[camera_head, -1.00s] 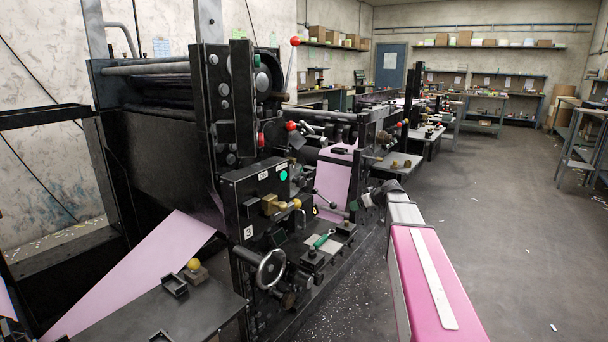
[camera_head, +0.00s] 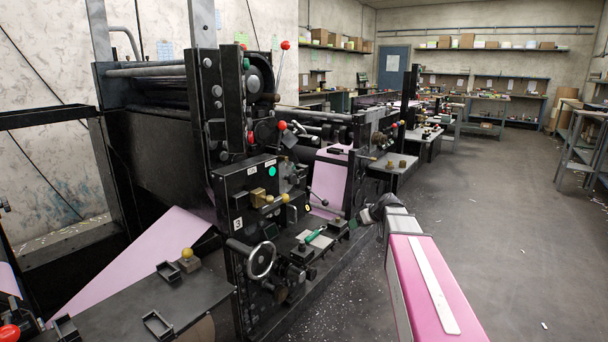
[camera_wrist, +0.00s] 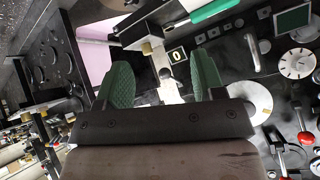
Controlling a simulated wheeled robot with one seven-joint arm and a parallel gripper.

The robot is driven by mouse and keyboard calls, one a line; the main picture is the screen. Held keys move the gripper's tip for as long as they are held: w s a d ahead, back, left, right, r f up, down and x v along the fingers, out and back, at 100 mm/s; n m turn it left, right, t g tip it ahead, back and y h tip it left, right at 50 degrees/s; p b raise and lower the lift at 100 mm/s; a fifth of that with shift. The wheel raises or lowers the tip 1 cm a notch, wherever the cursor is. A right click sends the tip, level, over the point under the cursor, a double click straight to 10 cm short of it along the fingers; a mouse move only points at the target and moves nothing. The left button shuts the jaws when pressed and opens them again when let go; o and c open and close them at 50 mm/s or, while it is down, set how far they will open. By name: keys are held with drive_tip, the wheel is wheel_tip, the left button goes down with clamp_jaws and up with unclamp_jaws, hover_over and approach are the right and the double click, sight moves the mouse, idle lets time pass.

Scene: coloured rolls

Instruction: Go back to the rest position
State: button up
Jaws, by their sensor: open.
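My gripper (camera_wrist: 163,84) is open in the wrist view, with two green ribbed fingers apart and nothing held between them. Black machine panels show beyond the fingers. In the head view my gripper (camera_head: 357,218) is small and partly hidden at the end of my pink arm, beside the front of the printing machine (camera_head: 225,200). A green-handled tool (camera_head: 315,236) lies on the machine's ledge, left of my gripper. A green handle (camera_wrist: 213,10) also shows at the top of the wrist view.
A handwheel (camera_head: 262,260) and several knobs stick out from the machine. A dark table (camera_head: 150,295) with a yellow knob (camera_head: 187,253) stands front left. Pink paper (camera_head: 135,258) runs down from the machine. The grey floor (camera_head: 510,220) to the right is mostly clear.

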drive_tip(key=s+a+f+m+g+h, duration=0.1)
drive_tip(key=s+f, duration=0.3)
drive_tip(key=s, duration=0.4)
drive_tip(key=s+a+f+m+g+h, duration=0.1)
drive_tip(key=s+f+m+g+h, duration=0.2)
drive_tip(key=s, duration=0.6)
drive_tip(key=s+a+f+m+g+h, duration=0.1)
drive_tip(key=s+f+m+g+h, duration=0.1)
drive_tip(key=s+f, duration=0.4)
drive_tip(key=s, duration=0.3)
drive_tip(key=shift+s+a+f, duration=0.25)
drive_tip(key=shift+f, duration=0.15)
